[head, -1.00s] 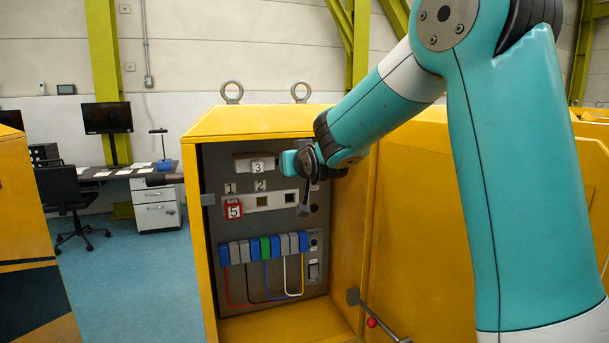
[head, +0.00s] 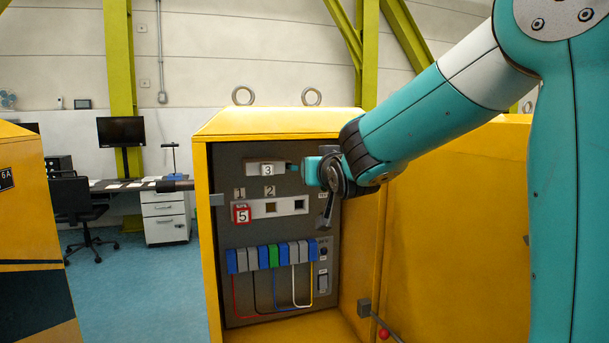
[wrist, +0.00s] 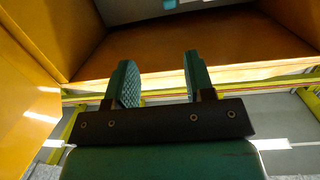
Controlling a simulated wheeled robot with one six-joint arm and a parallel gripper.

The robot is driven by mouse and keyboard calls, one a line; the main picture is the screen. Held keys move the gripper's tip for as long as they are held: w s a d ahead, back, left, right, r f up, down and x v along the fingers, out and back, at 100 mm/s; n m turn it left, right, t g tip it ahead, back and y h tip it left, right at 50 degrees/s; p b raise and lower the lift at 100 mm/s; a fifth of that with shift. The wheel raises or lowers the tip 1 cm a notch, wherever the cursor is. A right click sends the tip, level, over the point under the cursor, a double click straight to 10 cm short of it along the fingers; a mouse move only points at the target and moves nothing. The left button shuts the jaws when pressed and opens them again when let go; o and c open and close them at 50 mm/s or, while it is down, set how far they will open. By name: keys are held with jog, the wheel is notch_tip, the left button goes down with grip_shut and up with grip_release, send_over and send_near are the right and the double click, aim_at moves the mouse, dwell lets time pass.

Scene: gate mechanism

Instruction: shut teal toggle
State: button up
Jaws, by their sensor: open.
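My gripper (head: 308,172) is in front of the upper part of the grey panel, just right of the tile marked 3. In the wrist view its two teal fingers (wrist: 157,78) stand apart with nothing between them. A small teal patch (wrist: 170,4) shows on a light grey surface at the top edge of the wrist view, beyond the fingers; it may be the teal toggle, but it is cut off. In the head view a thin teal bit lies between the 3 tile and my gripper; I cannot tell whether it is toggle or fingertip. The toggle's position is unclear.
The open yellow cabinet (head: 204,250) surrounds the panel (head: 235,290). On it are the 3 tile (head: 267,170), a red tile marked 5 (head: 241,214), a dark lever (head: 325,208) and a row of coloured blocks (head: 273,256). A red-knobbed rod (head: 384,334) sticks out at lower right.

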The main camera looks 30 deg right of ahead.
aim_at(295, 168)
notch_tip(295, 168, down, 9)
jog(key=t+h+b, duration=0.2)
jog(key=t+b, duration=0.3)
jog(key=b, duration=0.4)
jog(key=shift+n+t+y, duration=0.4)
jog(key=shift+t+y, duration=0.1)
jog(key=shift+y, duration=0.1)
jog(key=p+x, duration=0.4)
jog(key=x, duration=0.1)
jog(key=p+x, duration=0.4)
jog(key=x, duration=0.1)
jog(key=a+p+x, duration=0.1)
jog(key=p+x, duration=0.3)
jog(key=x, duration=0.2)
jog(key=shift+w+r+p, duration=0.1)
jog(key=shift+r+p, duration=0.1)
jog(key=shift+p, duration=0.1)
jog(key=shift+w+d+r, duration=0.1)
jog(key=shift+w+d, duration=0.1)
jog(key=shift+w, duration=0.45)
